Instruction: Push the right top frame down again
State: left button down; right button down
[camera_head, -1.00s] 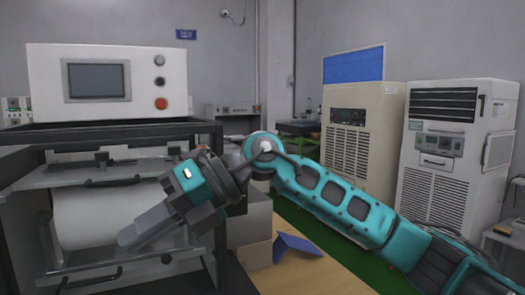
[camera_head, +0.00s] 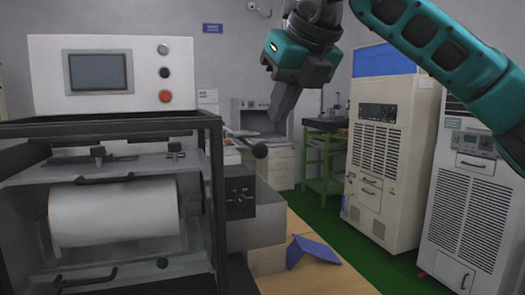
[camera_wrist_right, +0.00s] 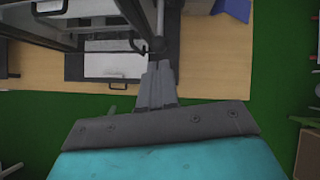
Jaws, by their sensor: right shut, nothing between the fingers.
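The test machine (camera_head: 112,130) stands at the left of the head view, with a dark outer frame and a white roll (camera_head: 115,212) inside. Its grey top frame (camera_head: 120,170) lies above the roll and carries a black handle and two dark knobs. I cannot tell which part is the right top frame. My right gripper (camera_head: 280,112) is shut and empty, pointing down, raised to the right of the machine and apart from it. Its fingers (camera_wrist_right: 157,75) show in the right wrist view, above the machine's side. My left gripper is not in view.
A blue folded piece (camera_head: 312,250) lies on the wooden top (camera_head: 300,282). Two tall cabinets (camera_head: 385,170) stand at the right. Green floor lies between.

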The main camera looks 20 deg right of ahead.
aim_at(264, 146)
jog(key=b+x, duration=0.1)
jog(key=x, duration=0.4)
jog(key=shift+f+b, duration=0.15)
jog(key=shift+b, duration=0.15)
jog(key=shift+w+a+f, duration=0.1)
jog(key=shift+w+f, duration=0.35)
jog(key=shift+f, duration=0.15)
